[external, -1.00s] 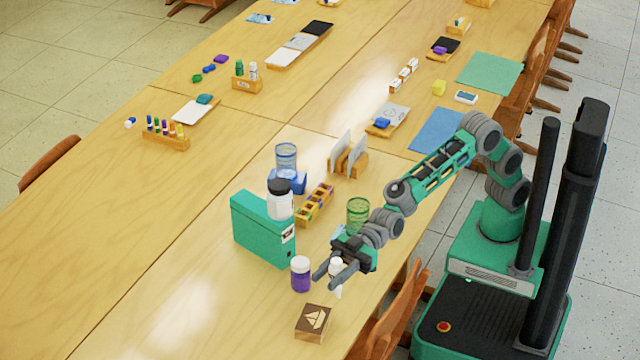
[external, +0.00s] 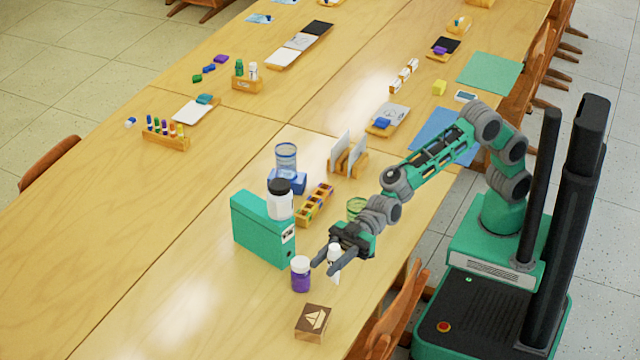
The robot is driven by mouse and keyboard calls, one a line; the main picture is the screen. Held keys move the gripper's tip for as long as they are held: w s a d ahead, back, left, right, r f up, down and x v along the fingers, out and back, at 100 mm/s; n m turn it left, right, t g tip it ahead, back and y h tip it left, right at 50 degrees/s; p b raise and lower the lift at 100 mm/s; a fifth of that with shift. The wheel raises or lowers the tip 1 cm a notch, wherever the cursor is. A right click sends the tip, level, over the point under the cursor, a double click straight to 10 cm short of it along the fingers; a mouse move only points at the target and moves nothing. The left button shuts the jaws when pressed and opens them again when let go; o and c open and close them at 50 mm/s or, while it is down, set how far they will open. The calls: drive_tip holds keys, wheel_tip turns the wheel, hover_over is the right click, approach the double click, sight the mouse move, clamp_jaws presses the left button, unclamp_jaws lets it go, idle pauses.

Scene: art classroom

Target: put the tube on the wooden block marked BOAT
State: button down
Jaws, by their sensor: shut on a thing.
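The wooden block (external: 314,323) has a pale sailboat mark on its top and lies near the table's front right edge. My gripper (external: 328,267) is shut on a small white tube (external: 334,275), which hangs narrow end down between the fingers. The fingers partly cover the tube. My gripper is behind the block in the picture, above and slightly right of it, and the tube looks lifted off the table. The top of the block is bare.
A purple jar with a white lid (external: 301,274) stands just left of my gripper. A green box (external: 262,230) with a black-lidded white jar (external: 280,199) is further left. A green glass (external: 356,208) is behind my wrist. The table left of the block is clear.

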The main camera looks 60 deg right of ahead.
drive_tip(key=shift+w+a+f+b, duration=0.15)
drive_tip(key=shift+w+a+f, duration=0.3)
drive_tip(key=shift+a+f, duration=0.8)
drive_tip(key=shift+w+a+f+b, duration=0.1)
drive_tip(key=shift+w+a+f, duration=0.5)
drive_tip(key=shift+f, duration=1.3)
drive_tip(key=shift+w+a+f+b, duration=0.15)
drive_tip(key=shift+w+a+f, duration=0.2)
drive_tip(key=shift+a+f, duration=0.95)
drive_tip(key=shift+d+f, duration=0.25)
drive_tip(key=shift+f, duration=0.05)
drive_tip(key=shift+f, duration=0.15)
drive_tip(key=c, duration=1)
unclamp_jaws()
drive_tip(key=shift+d+r, duration=0.15)
drive_tip(key=shift+r, duration=0.05)
drive_tip(key=s+d, duration=0.2)
drive_tip(key=d, duration=0.9)
drive_tip(key=shift+d, duration=0.3)
